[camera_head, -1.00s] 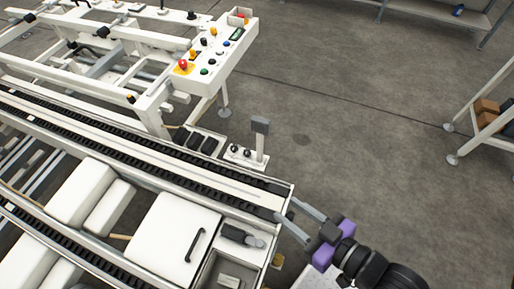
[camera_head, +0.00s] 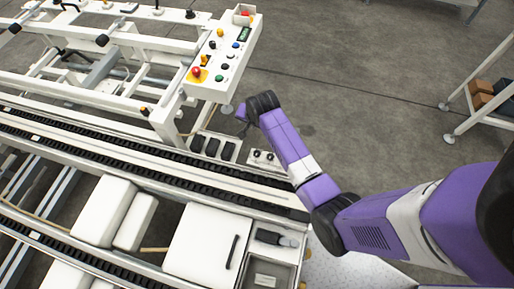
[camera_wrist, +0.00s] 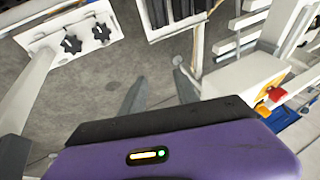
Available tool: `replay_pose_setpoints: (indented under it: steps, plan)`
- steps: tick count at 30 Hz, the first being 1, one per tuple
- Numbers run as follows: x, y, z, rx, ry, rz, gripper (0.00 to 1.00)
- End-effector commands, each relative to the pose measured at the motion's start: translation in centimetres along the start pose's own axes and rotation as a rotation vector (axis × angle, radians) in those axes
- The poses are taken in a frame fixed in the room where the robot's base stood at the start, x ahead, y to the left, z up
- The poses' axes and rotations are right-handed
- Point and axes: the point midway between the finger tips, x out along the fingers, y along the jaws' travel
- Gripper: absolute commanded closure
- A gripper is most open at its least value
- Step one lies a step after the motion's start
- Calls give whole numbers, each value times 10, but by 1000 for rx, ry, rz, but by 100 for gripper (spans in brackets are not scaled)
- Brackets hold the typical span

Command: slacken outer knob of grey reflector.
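The white bracket (camera_wrist: 85,38) with two black knobs shows at upper left in the wrist view. One knob (camera_wrist: 70,44) is nearer the white post (camera_wrist: 32,85); the other knob (camera_wrist: 101,31) is farther from it. In the head view the knobs (camera_head: 257,154) (camera_head: 270,156) sit beside the conveyor, next to my forearm. The grey block at the post's end, the reflector (camera_wrist: 12,157), shows partly at lower left in the wrist view; my arm hides it in the head view. My gripper (camera_wrist: 160,88) has its fingers apart and empty, to the right of the knobs, touching neither.
A holder with black slots (camera_head: 212,146) stands beside the bracket. The control panel (camera_head: 222,55) with coloured buttons lies beyond my gripper. The conveyor (camera_head: 150,165) runs along the left. A shelf with boxes (camera_head: 482,92) is far right. Open floor lies between.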

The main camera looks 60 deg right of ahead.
Motion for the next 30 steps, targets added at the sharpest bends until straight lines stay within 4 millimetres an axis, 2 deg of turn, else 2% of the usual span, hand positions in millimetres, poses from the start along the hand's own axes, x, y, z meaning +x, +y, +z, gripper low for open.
replay_pose_setpoints:
  steps: [3, 6, 13, 24, 30]
  plan:
    - [3, 20, 18, 176, -145, 168, 63]
    - [0, 37, 35, 282, -222, 284, 63]
    - [-2, 54, 52, 373, -283, 394, 63]
    - [45, 71, 70, 371, -283, 394, 63]
    - [60, 75, 76, 370, -281, 391, 63]
